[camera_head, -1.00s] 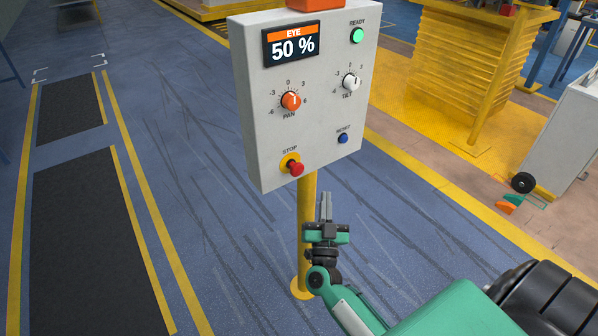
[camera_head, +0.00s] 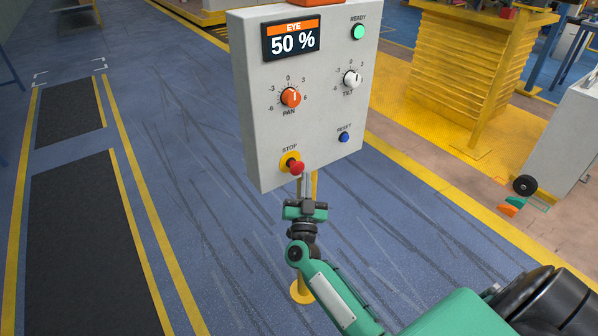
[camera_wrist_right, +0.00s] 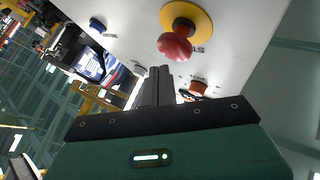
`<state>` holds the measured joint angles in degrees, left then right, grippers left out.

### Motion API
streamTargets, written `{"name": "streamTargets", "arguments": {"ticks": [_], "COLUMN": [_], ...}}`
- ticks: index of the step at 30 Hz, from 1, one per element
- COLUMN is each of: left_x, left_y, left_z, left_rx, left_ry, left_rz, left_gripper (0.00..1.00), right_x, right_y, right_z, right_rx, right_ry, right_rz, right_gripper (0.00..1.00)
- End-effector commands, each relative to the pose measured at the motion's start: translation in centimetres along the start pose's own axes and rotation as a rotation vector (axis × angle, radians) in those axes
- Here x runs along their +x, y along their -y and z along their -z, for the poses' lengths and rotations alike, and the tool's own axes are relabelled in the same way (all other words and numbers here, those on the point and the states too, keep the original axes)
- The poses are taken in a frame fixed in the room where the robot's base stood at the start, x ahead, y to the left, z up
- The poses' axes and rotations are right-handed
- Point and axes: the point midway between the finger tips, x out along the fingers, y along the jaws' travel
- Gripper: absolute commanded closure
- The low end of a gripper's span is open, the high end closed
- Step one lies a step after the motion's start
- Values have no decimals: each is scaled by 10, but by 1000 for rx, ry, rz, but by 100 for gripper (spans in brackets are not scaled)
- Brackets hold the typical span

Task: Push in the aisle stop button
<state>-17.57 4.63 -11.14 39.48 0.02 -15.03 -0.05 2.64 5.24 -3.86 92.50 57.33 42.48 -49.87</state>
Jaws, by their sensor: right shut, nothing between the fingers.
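The red stop button (camera_head: 296,167) sits on a yellow disc low on the front of a white control box, under the label STOP. In the right wrist view the red button (camera_wrist_right: 175,46) stands out from its yellow disc (camera_wrist_right: 196,20). My right gripper (camera_head: 305,178) is shut and empty, its fingers pointing up just below and slightly right of the button. In the right wrist view the closed fingertips (camera_wrist_right: 159,72) are a little below the button and appear apart from it. My left gripper is not in view.
The control box (camera_head: 255,110) stands on a yellow post (camera_head: 301,290). It carries an orange PAN knob (camera_head: 291,97), a white TILT knob (camera_head: 352,79), a blue RESET button (camera_head: 344,137) and a lit green READY lamp (camera_head: 358,32). The display (camera_head: 291,41) reads EYE 50 %.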

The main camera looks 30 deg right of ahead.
Motion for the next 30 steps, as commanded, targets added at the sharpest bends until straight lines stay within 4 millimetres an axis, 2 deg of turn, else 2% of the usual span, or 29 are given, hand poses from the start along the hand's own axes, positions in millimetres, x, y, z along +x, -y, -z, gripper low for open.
{"name": "streamTargets", "arguments": {"ticks": [14,23,30], "left_x": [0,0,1], "left_y": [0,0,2], "left_z": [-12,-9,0], "left_rx": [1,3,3], "left_ry": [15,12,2], "left_rz": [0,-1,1], "left_gripper": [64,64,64], "right_x": [1,1,1], "right_y": [1,1,1], "right_z": [-1,-1,-1], "right_rx": [0,0,0], "right_ry": [0,0,0], "right_rz": [0,0,0], "right_gripper": [100,100,100]}}
